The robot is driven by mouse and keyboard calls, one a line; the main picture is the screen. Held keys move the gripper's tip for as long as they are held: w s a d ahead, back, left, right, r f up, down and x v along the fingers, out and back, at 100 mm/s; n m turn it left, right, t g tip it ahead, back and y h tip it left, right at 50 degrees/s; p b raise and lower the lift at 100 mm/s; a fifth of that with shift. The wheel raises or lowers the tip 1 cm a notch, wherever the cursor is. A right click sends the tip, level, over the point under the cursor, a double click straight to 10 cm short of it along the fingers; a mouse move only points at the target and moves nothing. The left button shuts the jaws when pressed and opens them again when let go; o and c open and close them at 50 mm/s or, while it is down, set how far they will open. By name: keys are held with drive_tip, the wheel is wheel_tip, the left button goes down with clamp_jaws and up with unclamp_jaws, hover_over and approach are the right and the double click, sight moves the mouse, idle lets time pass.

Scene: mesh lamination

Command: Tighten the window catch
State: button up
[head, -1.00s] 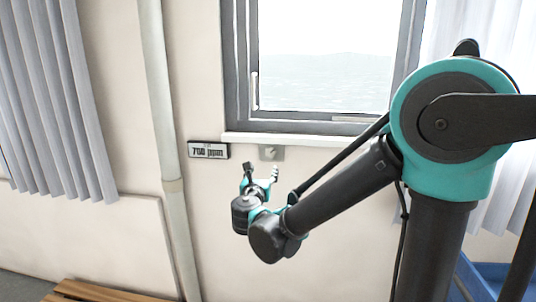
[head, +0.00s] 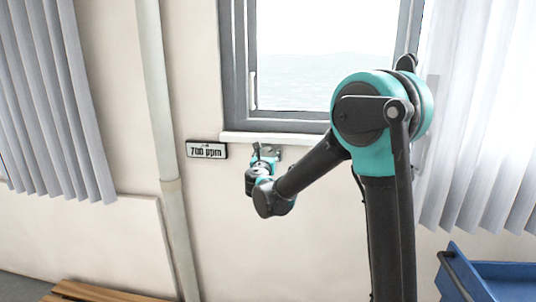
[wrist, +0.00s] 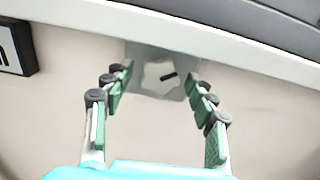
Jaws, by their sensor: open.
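A pale, star-shaped knob (wrist: 160,78) with a dark mark sits on a grey plate (wrist: 145,52) on the wall, just below the window sill. I take this knob for the catch. In the head view the plate (head: 291,152) is partly covered by my gripper (head: 266,151). In the wrist view my gripper (wrist: 158,82) is open, with its green-padded fingers to the left and right of the knob. The fingertips reach about the plate's edges. I cannot tell whether they touch anything. Nothing is held.
The white sill (head: 275,139) runs close above the plate, under the dark-framed window (head: 238,70). A black-and-white sign (head: 207,150) is to the left, and a pipe (head: 160,120) beyond it. Curtains hang on both sides. A blue cart (head: 490,275) stands lower right.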

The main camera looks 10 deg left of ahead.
drive_tip(key=shift+w, duration=0.4)
drive_tip(key=shift+c, duration=0.5)
drive_tip(key=c, duration=1.1)
drive_tip(key=shift+o, duration=0.2)
drive_tip(key=m, duration=0.3)
drive_tip(key=shift+m, duration=0.4)
drive_tip(key=shift+d+m, duration=0.1)
drive_tip(key=shift+m, duration=1.6)
